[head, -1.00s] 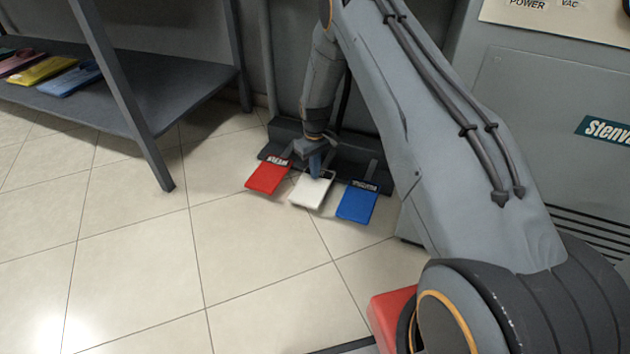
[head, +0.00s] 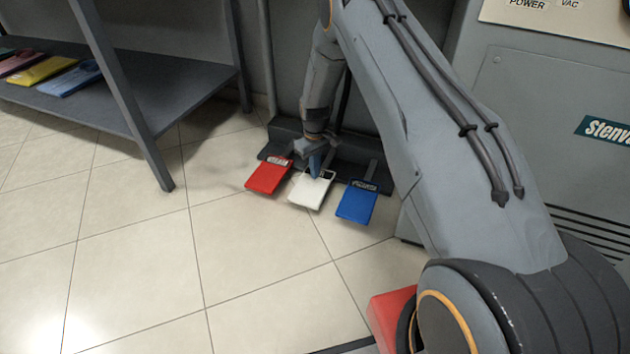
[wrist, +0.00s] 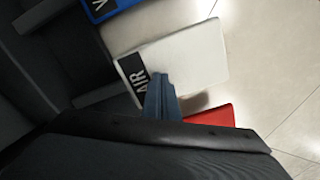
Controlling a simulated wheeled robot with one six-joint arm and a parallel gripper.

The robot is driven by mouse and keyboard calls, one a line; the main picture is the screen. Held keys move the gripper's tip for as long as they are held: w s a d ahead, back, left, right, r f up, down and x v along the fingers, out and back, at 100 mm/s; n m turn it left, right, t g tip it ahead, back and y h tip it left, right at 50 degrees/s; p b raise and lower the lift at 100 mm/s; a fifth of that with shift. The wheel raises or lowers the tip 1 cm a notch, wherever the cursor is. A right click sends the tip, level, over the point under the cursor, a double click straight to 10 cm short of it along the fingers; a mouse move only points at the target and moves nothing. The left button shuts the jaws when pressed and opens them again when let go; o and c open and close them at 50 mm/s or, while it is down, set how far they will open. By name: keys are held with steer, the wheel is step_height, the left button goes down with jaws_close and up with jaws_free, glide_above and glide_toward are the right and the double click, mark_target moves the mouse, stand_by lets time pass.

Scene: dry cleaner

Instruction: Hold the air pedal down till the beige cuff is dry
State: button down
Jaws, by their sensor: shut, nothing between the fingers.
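The white air pedal (head: 311,191) is the middle one of three pedals on the floor. In the wrist view the white pedal (wrist: 190,62) carries a black label with "AIR" on it. My gripper (head: 314,172) is shut and empty, pointing down with its fingertips at the labelled end of the white pedal. In the wrist view its blue-grey fingers (wrist: 160,98) overlap the pedal beside the label. I cannot tell how far the pedal is pressed. The beige cuff is not in view.
A red pedal (head: 268,177) lies left of the white one and a blue pedal (head: 357,203) right of it, both close by. A grey shelf (head: 140,100) with coloured boards stands at left. A grey machine cabinet (head: 540,150) stands at right. The tiled floor in front is clear.

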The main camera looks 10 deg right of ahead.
steer(key=shift+f, duration=0.15)
steer(key=shift+f+b, duration=0.75)
steer(key=shift+f, duration=0.75)
steer(key=shift+r, duration=0.15)
stand_by(5.1)
step_height(320, 180, up, 9)
steer(key=p, duration=0.5)
stand_by(0.5)
